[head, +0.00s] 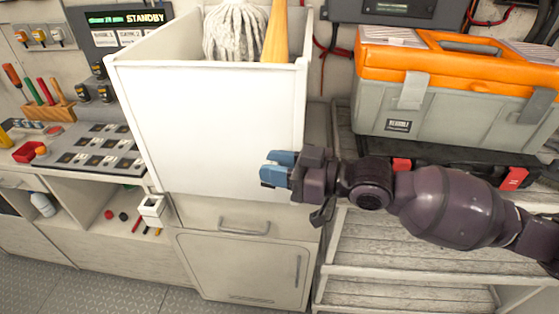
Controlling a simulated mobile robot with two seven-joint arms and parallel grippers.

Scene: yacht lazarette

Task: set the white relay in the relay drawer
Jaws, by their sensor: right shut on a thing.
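My right gripper (273,170) comes in from the right, with blue fingertips in front of the large white bin (215,125). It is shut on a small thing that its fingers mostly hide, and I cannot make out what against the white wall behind. I cannot pick out the white relay for certain. A drawer (195,215) with a bar handle, in the cabinet below the bin, looks shut; I see no label that marks it as the relay drawer. My left gripper is out of view.
The white bin holds a mop (234,32). An orange and grey toolbox (455,85) stands on the slatted shelf at right. At left, the counter carries a panel of switches (95,148) and a red box (29,152).

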